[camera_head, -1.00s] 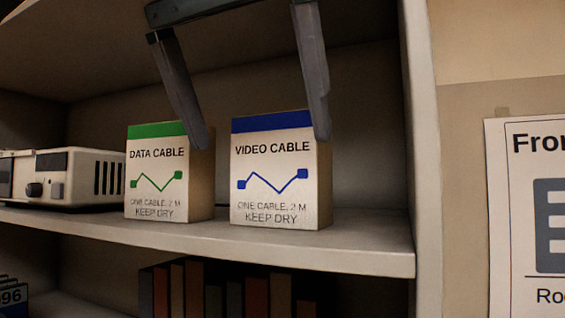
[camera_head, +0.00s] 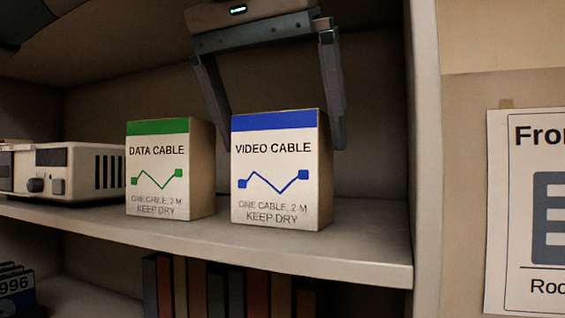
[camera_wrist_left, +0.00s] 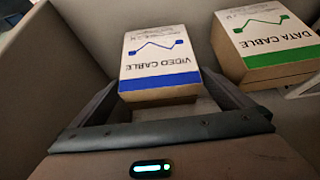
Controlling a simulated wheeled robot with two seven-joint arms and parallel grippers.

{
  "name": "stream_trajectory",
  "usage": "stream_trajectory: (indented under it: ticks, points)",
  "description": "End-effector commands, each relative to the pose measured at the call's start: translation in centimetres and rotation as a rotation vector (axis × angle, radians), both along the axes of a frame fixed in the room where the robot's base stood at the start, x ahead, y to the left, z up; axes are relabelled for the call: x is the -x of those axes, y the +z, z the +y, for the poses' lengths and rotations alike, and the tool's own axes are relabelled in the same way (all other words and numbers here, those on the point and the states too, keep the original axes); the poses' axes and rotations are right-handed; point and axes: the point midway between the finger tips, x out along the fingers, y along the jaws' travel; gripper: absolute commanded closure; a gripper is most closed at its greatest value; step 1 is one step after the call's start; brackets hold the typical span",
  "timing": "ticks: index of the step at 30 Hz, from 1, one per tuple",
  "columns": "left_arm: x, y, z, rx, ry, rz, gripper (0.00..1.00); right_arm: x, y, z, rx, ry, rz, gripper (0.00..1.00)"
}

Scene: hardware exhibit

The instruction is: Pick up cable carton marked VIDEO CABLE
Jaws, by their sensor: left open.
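The VIDEO CABLE carton (camera_head: 280,170) stands upright on the shelf, white-fronted with a blue top band and tan sides. It also shows upside down in the left wrist view (camera_wrist_left: 158,55). My left gripper (camera_head: 283,149) is open and empty, its body above the carton. Its fingers reach down, one near each side of the carton, and the carton's edge partly hides the left finger's tip. In the left wrist view the fingers (camera_wrist_left: 160,88) lie to either side of the carton's top end. Contact cannot be told. My right gripper is not in view.
The similar green-banded DATA CABLE carton (camera_head: 158,170) stands just left, with a narrow gap. A white device (camera_head: 75,172) sits farther left. The shelf board (camera_head: 350,250) ends at an upright panel (camera_head: 425,150) on the right. Books (camera_head: 235,290) stand below.

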Motion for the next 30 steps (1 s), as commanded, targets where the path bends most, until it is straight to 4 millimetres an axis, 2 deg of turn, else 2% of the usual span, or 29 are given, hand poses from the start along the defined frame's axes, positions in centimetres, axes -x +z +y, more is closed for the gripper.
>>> stream_trajectory:
  ticks: [4,6,9,14,26,27,30]
  points:
    - [-2.0,0.3,-0.8,-0.001,0.001,0.001,0.00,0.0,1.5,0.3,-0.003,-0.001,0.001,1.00]
    - [-2.4,-1.0,-0.9,-0.002,0.000,-0.001,0.00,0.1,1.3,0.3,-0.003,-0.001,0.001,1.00]
    - [-2.9,-1.9,-1.2,-0.002,-0.001,-0.001,0.00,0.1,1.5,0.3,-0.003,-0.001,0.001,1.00]
    - [-3.2,-2.5,-1.3,0.000,-0.001,-0.001,0.00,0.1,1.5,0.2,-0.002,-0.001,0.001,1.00]
    - [-3.2,-2.5,-1.3,0.001,-0.001,-0.002,0.00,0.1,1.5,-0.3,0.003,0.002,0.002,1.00]
    - [-3.2,-2.5,-1.3,0.001,-0.001,-0.002,0.02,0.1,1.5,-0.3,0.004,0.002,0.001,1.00]
    - [-3.2,-2.5,-1.3,0.001,-0.001,-0.002,0.26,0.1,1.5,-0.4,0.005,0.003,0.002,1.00]
